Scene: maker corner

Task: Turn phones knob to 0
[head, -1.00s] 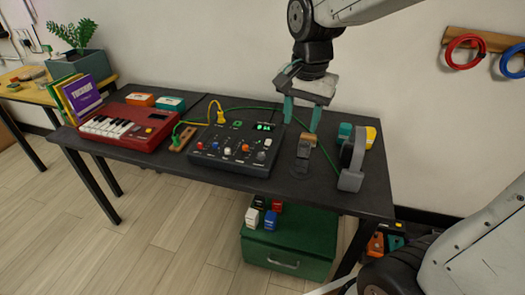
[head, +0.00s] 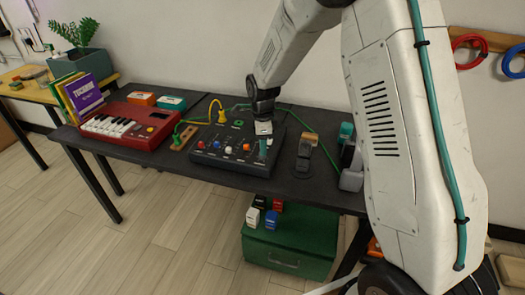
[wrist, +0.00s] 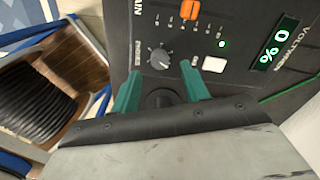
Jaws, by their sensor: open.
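The dark mixer (head: 205,158) lies on the table in the head view, my arm reaching down over its right end. In the wrist view, a small grey dial knob (wrist: 159,57) with tick marks sits on the panel just beyond my fingertips. A dark round part (wrist: 161,98) shows between the fingers.
An orange slider cap (wrist: 190,10) and a white button (wrist: 215,64) are near the knob. A red keyboard (head: 125,126) stands to the left. A phone-like stand (head: 304,155) and headphones (head: 351,178) are to the right, the headphones partly hidden by my arm. Cables run behind the mixer.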

